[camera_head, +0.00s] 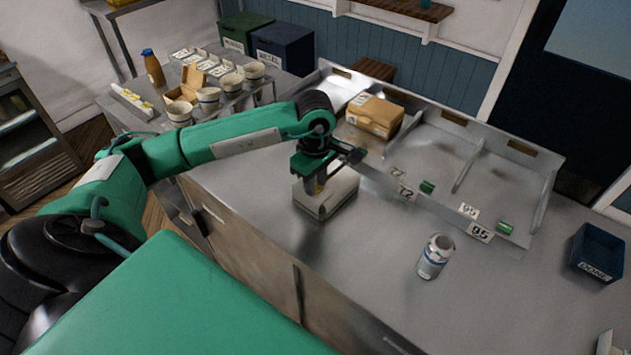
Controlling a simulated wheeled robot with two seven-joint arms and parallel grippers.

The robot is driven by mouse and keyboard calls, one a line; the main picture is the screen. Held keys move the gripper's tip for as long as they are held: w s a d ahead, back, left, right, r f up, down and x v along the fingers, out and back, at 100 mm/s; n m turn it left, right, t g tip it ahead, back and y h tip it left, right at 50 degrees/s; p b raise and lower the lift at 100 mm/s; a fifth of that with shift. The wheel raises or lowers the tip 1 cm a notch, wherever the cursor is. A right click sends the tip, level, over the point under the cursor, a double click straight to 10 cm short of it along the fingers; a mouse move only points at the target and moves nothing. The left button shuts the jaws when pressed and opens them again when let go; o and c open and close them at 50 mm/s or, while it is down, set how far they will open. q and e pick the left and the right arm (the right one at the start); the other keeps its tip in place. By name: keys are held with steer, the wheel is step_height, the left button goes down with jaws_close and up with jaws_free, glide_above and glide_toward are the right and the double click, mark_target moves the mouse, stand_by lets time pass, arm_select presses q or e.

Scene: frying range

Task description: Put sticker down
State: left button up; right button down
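My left gripper (318,180) points down at a pale grey-white box (338,193) near the left part of the steel counter (370,255). The fingertips are at or just above the box top; I cannot tell whether they touch it. A small yellowish patch shows at the fingers, too small to identify as a sticker. The gap between the fingers is not clear. My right gripper is out of view.
A dark blue bin (597,252) is at right. Several cups crowd the left table.

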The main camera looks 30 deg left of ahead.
mark_target(316, 187)
arm_select(q)
steer(key=o, duration=0.4)
steer(key=shift+s+d+f, duration=0.1)
steer(key=shift+s+f, duration=0.15)
steer(key=shift+f, duration=0.25)
steer(key=shift+c, duration=0.2)
steer(key=shift+s, duration=0.1)
steer(key=shift+r+p, duration=0.4)
steer(key=shift+p, duration=0.15)
steer(key=shift+r+p, duration=0.3)
steer(key=shift+p, duration=0.15)
steer(key=shift+w+r+b, duration=0.3)
steer(key=shift+r+b, duration=0.05)
steer(key=shift+b, duration=0.35)
step_height(316, 187, up, 12)
steer(key=b, duration=0.3)
steer(key=shift+f, duration=0.25)
